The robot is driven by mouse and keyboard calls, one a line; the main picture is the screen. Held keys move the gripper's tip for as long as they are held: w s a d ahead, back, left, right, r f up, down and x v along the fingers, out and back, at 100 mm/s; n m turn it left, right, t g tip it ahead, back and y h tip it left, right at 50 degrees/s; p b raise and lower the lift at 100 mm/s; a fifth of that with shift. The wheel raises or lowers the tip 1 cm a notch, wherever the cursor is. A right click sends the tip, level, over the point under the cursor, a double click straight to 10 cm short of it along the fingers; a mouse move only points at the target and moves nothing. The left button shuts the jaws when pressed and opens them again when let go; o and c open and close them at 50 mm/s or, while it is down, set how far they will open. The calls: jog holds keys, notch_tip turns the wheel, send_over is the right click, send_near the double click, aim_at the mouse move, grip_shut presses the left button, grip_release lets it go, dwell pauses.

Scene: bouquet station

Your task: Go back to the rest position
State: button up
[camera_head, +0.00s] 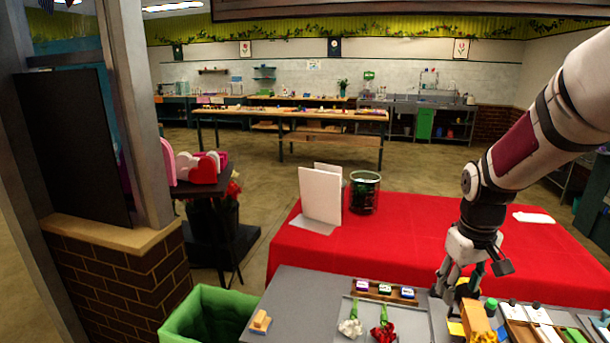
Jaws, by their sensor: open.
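My gripper (457,287) points down over the grey worktop (290,300) at the lower right. Its fingers are spread. A yellow-orange item (475,318) lies right below and beside the fingers. I cannot tell whether the fingers touch it. Part of the worktop behind the gripper is hidden. A white flower (350,327) and a red flower (383,331) lie on the worktop to the left of the gripper.
A small rack with dark labelled slots (385,291) is left of the gripper. Trays with white and green items (540,318) are at right. A red-covered table (420,235) holds a dark glass vase (364,193) and white card (320,196). A green bin (212,312) stands at left.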

jog(key=s+a+r+t, duration=0.2)
jog(key=s+a+r, duration=0.65)
jog(key=r, duration=0.25)
jog(key=s+a+r+m+t+y+b, duration=0.1)
jog(key=s+a, duration=0.3)
jog(key=s, duration=0.7)
jog(key=shift+s+a+r+m+t, duration=0.25)
jog(key=shift+s+r+m+t, duration=0.15)
jog(key=shift+r+t, duration=0.3)
jog(key=shift+d, duration=0.15)
